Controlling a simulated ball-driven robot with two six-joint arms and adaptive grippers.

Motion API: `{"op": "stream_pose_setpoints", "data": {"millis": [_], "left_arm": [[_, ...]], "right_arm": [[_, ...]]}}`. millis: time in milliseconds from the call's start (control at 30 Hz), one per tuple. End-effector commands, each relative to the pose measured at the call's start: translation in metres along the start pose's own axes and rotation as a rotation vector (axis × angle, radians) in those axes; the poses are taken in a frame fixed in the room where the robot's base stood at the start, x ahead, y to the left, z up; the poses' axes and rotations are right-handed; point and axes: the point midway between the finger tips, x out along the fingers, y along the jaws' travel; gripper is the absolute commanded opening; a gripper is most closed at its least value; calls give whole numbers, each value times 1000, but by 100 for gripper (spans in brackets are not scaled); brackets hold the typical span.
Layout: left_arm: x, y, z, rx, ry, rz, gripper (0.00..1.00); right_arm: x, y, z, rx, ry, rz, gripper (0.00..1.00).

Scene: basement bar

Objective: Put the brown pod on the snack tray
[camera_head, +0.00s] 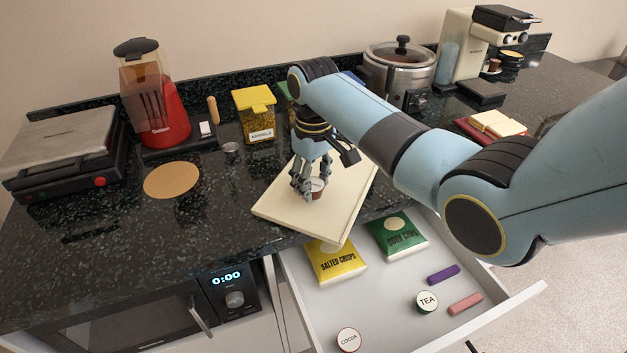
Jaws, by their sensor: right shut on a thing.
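The brown pod (317,192), a small brown cup with a pale lid, is between the fingers of my right gripper (309,188). The gripper points down and is shut on the pod, and its fingers hide part of it. Below them lies the cream, flat snack tray (283,207), on the front part of the dark counter and slightly turned. The pod is over the tray's middle, very low. I cannot tell if it touches the tray. My left gripper is not in view.
An open drawer (385,318) below the tray holds crisp packets (335,263), round tins (427,302) and two small bars. A yellow-lidded jar (255,115), red blender (158,105) and round brown mat (171,180) stand left. A slow cooker (398,72) is behind my arm.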

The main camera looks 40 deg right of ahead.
Motion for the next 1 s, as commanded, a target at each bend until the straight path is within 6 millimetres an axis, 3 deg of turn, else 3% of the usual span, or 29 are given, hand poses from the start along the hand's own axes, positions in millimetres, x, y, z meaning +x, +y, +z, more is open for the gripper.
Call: {"op": "stream_pose_setpoints", "data": {"millis": [400, 433, 600, 867, 1000], "left_arm": [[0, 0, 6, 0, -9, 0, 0], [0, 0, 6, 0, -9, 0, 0], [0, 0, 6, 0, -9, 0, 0], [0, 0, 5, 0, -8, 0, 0], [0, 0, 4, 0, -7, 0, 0]], "right_arm": [[8, 0, 0, 0, 1, 0, 30], [7, 0, 0, 0, 2, 0, 46], [7, 0, 0, 0, 1, 0, 67], [6, 0, 0, 0, 1, 0, 67], [-6, 0, -1, 0, 4, 0, 67]]}}
